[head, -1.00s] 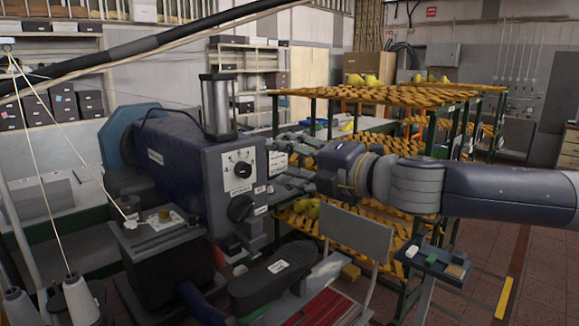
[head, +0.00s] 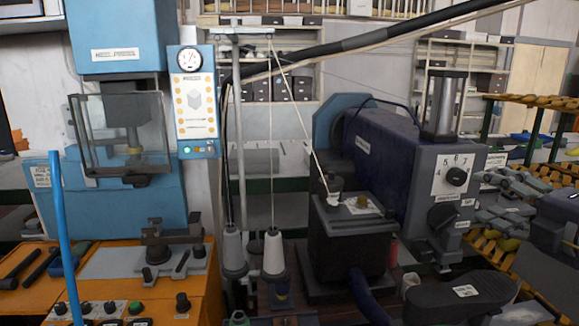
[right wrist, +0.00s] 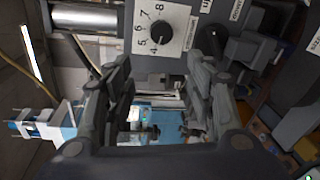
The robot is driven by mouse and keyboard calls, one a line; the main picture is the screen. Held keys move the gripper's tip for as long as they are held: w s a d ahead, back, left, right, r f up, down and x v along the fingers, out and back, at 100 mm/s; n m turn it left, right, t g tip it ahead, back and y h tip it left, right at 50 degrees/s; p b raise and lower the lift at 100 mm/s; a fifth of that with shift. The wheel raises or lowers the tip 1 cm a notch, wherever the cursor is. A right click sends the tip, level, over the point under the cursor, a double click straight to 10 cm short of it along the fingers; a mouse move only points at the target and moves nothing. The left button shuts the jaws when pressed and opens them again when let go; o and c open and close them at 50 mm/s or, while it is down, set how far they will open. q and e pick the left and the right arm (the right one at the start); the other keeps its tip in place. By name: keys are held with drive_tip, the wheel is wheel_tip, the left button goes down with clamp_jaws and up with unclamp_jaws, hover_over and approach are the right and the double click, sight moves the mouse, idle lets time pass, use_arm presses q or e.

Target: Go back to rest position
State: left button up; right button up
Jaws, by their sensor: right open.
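My right gripper (head: 488,196) is at the right side of the head view, in front of the dark blue machine's (head: 385,150) grey dial panel. In the right wrist view its two fingers (right wrist: 158,75) stand wide apart with nothing held between them. The numbered dial (right wrist: 160,38) of the machine shows just past the fingertips. My left gripper is in neither view now.
A blue heel press (head: 125,130) on an orange base stands at the left. White thread cones (head: 273,252) are in the middle, with a dark shoe sole (head: 460,298) at bottom right. Racks of yellow-orange lasts (head: 545,103) stand at the right edge.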

drive_tip(key=w+a+f+m+g, duration=0.1)
drive_tip(key=w+a+f+m, duration=0.1)
drive_tip(key=a+f, duration=0.35)
drive_tip(key=w+a+f+m+g, duration=0.1)
drive_tip(key=a+f, duration=0.1)
drive_tip(key=f, duration=0.7)
drive_tip(key=s+a+f+m+g, duration=0.1)
drive_tip(key=s+a+f+m, duration=0.15)
drive_tip(key=f, duration=0.55)
drive_tip(key=s+a+f+m+g, duration=0.2)
drive_tip(key=f+m, duration=0.2)
drive_tip(key=f, duration=0.3)
drive_tip(key=s+a+f+m+g+h, duration=0.15)
drive_tip(key=s+f+m+g, duration=0.3)
drive_tip(key=s+f, duration=0.65)
drive_tip(key=s+a+f+m+g, duration=0.35)
drive_tip(key=s+f+m, duration=0.35)
drive_tip(key=s, duration=0.5)
wheel_tip(320, 180, down, 27)
drive_tip(key=d+n+g, duration=0.1)
drive_tip(key=s+d+f+g+b, duration=0.1)
drive_tip(key=s+d+f, duration=0.2)
drive_tip(key=s+f, duration=1.4)
drive_tip(key=shift+s+f+n, duration=0.3)
drive_tip(key=shift+s+f, duration=0.05)
drive_tip(key=shift+s, duration=0.05)
